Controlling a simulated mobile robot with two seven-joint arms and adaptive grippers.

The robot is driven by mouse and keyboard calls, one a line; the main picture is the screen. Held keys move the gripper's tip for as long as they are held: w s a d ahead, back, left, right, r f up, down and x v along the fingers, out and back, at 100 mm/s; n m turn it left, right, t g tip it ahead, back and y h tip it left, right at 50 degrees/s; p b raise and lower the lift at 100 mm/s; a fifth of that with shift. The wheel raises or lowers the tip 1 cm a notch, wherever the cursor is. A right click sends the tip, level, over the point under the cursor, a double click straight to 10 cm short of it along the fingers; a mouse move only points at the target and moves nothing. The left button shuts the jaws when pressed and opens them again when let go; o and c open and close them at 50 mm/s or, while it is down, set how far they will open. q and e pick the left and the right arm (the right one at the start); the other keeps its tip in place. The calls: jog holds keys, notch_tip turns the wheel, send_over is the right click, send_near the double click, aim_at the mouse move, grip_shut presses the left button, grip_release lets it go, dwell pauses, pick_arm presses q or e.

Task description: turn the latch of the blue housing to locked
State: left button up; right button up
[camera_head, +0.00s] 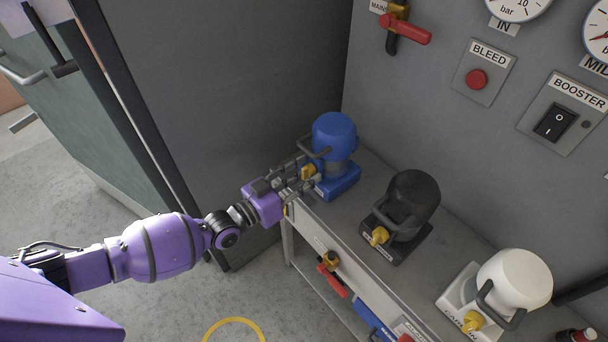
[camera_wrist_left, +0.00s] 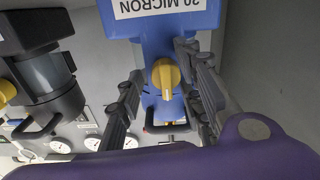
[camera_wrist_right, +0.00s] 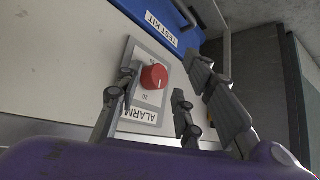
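The blue housing (camera_head: 334,140) stands upright on the far left end of the grey bench. Its yellow latch (camera_head: 308,172) is on its front, partly covered by my left gripper's fingers. In the left wrist view the latch (camera_wrist_left: 165,75) shows with its raised grip along the picture's vertical, below the "20 MICRON" label. My left gripper (camera_wrist_left: 158,85) is open, its fingers on either side of the latch with gaps visible; contact cannot be told. My right gripper (camera_wrist_right: 160,85) is open and empty near a red knob (camera_wrist_right: 154,77) on an "ALARM" panel.
A black housing (camera_head: 411,204) and a white housing (camera_head: 513,280), each with a yellow latch, stand further right on the bench (camera_head: 352,215). A grey wall panel behind carries gauges, a bleed button (camera_head: 476,79) and a booster switch (camera_head: 555,121). A blue test kit (camera_wrist_right: 150,15) is near my right gripper.

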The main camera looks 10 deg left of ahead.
jog(key=shift+s+f, duration=0.1)
pick_arm(q)
jog(key=shift+c, duration=0.7)
grip_shut()
jog(key=shift+n, duration=0.5)
jog(key=shift+n+b, duration=0.35)
jog(key=shift+n, duration=0.05)
pick_arm(e)
jog(key=shift+s+f, duration=0.2)
jog(key=shift+f, duration=0.15)
pick_arm(q)
jog(key=shift+s, duration=0.1)
pick_arm(e)
jog(key=shift+w+r, duration=0.1)
jog(key=shift+w, duration=0.1)
